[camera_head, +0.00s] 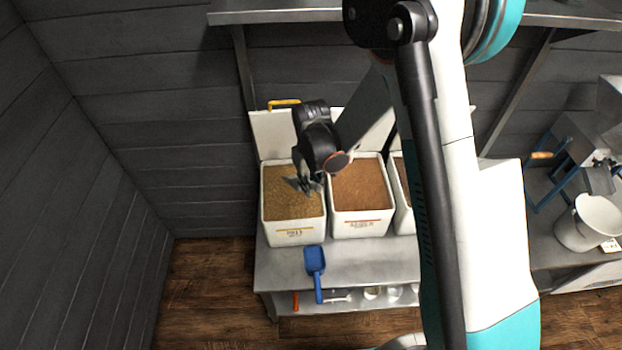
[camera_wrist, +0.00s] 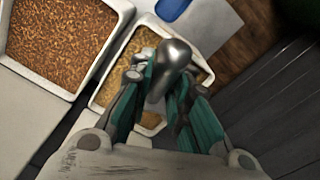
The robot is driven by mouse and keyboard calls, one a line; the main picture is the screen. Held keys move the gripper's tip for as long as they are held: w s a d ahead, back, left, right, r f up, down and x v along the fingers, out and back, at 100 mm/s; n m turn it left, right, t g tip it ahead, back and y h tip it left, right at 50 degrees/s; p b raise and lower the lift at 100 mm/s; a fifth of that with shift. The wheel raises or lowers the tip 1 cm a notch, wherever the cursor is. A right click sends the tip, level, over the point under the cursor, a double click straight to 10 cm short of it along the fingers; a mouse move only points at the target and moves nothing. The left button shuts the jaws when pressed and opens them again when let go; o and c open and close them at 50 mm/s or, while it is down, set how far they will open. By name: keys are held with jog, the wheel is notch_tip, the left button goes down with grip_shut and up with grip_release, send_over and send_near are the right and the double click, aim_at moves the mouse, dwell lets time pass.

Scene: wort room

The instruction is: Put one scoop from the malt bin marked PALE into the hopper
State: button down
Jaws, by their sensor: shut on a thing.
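The left malt bin (camera_head: 294,238) is white, open and full of golden-tan grain, with a yellow stripe. Its label is too small to read surely. My gripper (camera_head: 304,184) is over this bin, close above the grain. In the wrist view my gripper (camera_wrist: 160,90) is shut on a shiny grey, rounded metal thing (camera_wrist: 178,55), perhaps a scoop; its kind is unclear. The left bin (camera_wrist: 115,52) shows behind the fingers there. A blue scoop (camera_head: 315,262) lies on the bench front, its handle over the edge. A grey metal box (camera_head: 611,98), perhaps the hopper, is cut off at the right.
The middle bin (camera_head: 361,227) holds redder grain and has a red stripe. A third bin (camera_head: 404,220) is partly behind my arm. A lid with a yellow handle (camera_head: 284,102) stands behind the left bin. A white bucket (camera_head: 588,222) and blue frame (camera_head: 553,160) are at right.

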jog(key=shift+w+a+f+b, duration=1)
jog(key=shift+w+f, duration=0.85)
jog(key=shift+f, duration=1.75)
jog(key=shift+w+a+f+b, duration=0.6)
jog(key=shift+w+f+b, duration=1)
jog(key=shift+f, duration=1.95)
jog(key=s+d+r+t+y+b, duration=0.2)
jog(key=s+r+t+b, duration=0.1)
jog(key=s+r+t, duration=0.2)
jog(key=shift+s+d+r+b, duration=0.3)
jog(key=shift+s+d, duration=0.05)
jog(key=shift+d, duration=0.05)
